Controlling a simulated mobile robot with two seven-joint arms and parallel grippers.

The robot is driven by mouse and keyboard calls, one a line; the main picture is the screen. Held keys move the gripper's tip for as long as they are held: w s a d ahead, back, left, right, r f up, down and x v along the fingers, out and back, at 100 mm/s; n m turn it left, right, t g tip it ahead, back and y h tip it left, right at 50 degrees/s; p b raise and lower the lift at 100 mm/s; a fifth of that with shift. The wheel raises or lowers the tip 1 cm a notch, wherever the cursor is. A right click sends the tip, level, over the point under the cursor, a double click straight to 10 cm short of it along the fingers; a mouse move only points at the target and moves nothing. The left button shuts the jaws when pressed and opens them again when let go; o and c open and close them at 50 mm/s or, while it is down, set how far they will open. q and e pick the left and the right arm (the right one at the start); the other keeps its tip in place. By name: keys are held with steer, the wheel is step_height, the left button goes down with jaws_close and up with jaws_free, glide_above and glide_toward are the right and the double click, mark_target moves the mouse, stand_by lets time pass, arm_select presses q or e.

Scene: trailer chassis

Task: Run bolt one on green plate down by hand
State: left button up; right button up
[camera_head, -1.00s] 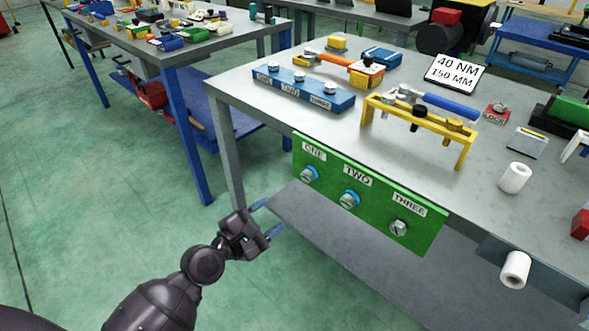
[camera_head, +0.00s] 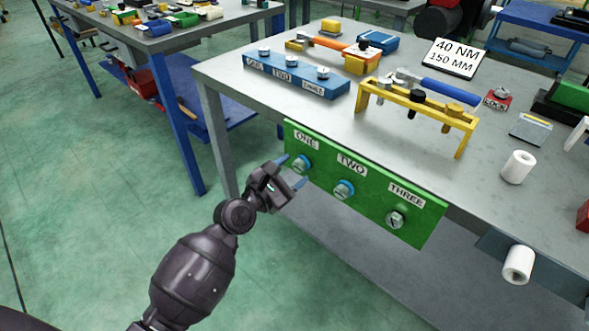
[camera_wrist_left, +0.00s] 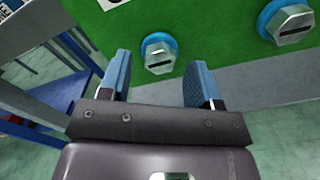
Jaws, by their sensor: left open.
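The green plate (camera_head: 362,193) hangs on the table's front side, with labels ONE, TWO and THREE. Bolt one (camera_head: 301,164) is a silver hex head with a slot and a blue ring behind it; bolt two (camera_head: 343,189) looks the same. Bolt three (camera_head: 395,219) shows no clear blue ring. My left gripper (camera_head: 292,172) is open at bolt one, with its blue fingers on either side of the head in the head view. In the left wrist view bolt one (camera_wrist_left: 158,54) shows between and beyond the fingertips (camera_wrist_left: 158,75); contact cannot be told. My right gripper is not in view.
A blue block (camera_head: 296,76) labelled ONE to THREE stands on the table, near an orange-handled tool (camera_head: 325,48). White rolls (camera_head: 517,166) are at the right. The floor left of the plate is clear.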

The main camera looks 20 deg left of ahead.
arm_select(q)
steer(key=shift+w+d, duration=0.2)
steer(key=shift+w, duration=0.35)
steer(key=shift+c, duration=0.3)
steer(key=c, duration=0.9)
steer(key=shift+o, duration=0.2)
steer(key=shift+m, duration=0.3)
